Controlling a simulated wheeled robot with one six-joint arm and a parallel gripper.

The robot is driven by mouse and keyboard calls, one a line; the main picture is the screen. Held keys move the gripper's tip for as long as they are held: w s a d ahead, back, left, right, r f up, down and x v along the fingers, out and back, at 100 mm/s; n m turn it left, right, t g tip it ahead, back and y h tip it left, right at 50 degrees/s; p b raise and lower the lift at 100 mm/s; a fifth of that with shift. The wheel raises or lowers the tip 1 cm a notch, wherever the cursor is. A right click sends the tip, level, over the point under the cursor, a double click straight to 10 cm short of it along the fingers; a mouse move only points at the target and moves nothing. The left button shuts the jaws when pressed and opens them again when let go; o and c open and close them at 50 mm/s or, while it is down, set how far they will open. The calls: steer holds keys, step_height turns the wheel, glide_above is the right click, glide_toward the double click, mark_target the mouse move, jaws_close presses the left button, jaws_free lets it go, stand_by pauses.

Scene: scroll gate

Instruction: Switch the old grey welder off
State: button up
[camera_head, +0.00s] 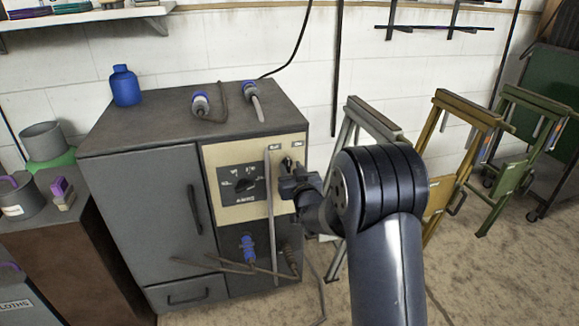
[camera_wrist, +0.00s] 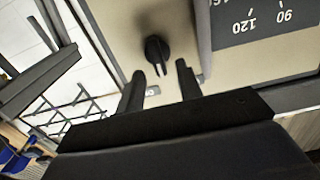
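The old grey welder (camera_head: 150,205) is a grey cabinet with a beige control panel (camera_head: 225,207) at its right front. A small black rotary switch (camera_head: 287,162) sits at the panel's upper right, below small labels too small to read. My gripper (camera_head: 284,180) is at that switch and partly covers it. In the wrist view the switch (camera_wrist: 154,48) lies just beyond my two fingers, its pointed end toward the gap between them. The fingers are apart, one on each side, and do not appear to touch it. The panel (camera_wrist: 120,20) appears turned over in the wrist view.
A larger black dial (camera_head: 242,184) sits left of the switch, and a vertical bar (camera_head: 271,215) stands between them. Cables and plugs (camera_head: 248,248) hang below. A blue bottle (camera_head: 125,86) stands on top. Folding trestles (camera_head: 465,130) stand to the right. A bench with cups is at left.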

mark_target(288, 165)
steer(key=shift+w+a, duration=0.25)
steer(key=shift+w, duration=1)
jaws_close()
